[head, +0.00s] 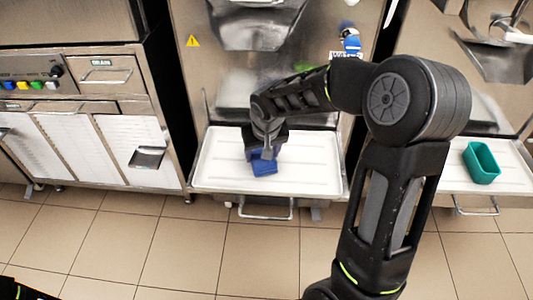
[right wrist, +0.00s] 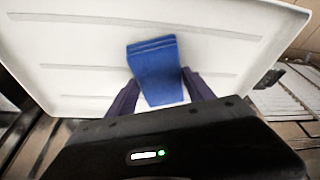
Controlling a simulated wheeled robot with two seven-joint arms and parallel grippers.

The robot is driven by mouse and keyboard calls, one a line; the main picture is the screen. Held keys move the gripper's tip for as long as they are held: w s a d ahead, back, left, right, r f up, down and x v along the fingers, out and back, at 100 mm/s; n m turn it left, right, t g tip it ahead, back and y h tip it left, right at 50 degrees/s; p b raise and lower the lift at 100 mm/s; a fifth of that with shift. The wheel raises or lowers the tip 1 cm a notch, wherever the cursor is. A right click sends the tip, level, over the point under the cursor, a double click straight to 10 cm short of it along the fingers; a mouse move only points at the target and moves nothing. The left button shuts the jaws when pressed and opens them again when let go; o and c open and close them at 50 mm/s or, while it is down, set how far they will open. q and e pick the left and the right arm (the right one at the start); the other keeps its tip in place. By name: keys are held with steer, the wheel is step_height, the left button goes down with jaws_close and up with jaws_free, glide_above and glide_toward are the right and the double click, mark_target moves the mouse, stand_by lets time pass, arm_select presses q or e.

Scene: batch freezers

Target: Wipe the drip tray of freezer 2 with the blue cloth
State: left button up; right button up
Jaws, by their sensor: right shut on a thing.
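The blue cloth (head: 264,168) is folded and lies against the white drip tray (head: 215,165) of the middle freezer. My right gripper (head: 262,152) reaches down over the tray and is shut on the cloth. In the right wrist view the cloth (right wrist: 157,70) sticks out between the two fingers (right wrist: 163,100), above the pale ribbed tray floor (right wrist: 80,50). I cannot tell how firmly the cloth touches the tray. My left gripper is not in view; only a dark bit of my left arm shows at the lower left.
A green container (head: 481,163) stands on the right freezer's tray (head: 515,178). A metal handle (head: 266,213) sits below the middle tray. At left is a steel machine with colored buttons (head: 30,86) and white louvered panels (head: 75,145). The tiled floor (head: 180,250) in front is clear.

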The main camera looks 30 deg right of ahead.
steer(key=shift+f+b, duration=0.2)
steer(key=shift+b, duration=0.1)
steer(key=shift+s+d, duration=0.15)
steer(key=shift+s+d+r+p, duration=0.1)
steer(key=shift+s+d+p, duration=0.15)
steer(key=shift+s+d, duration=0.45)
steer(key=shift+s+d+p, duration=0.2)
steer(key=shift+s+d, duration=0.25)
steer(key=shift+d, duration=0.35)
steer(key=shift+r, duration=0.1)
steer(key=shift+r+p, duration=2.1)
steer(key=shift+r, duration=0.85)
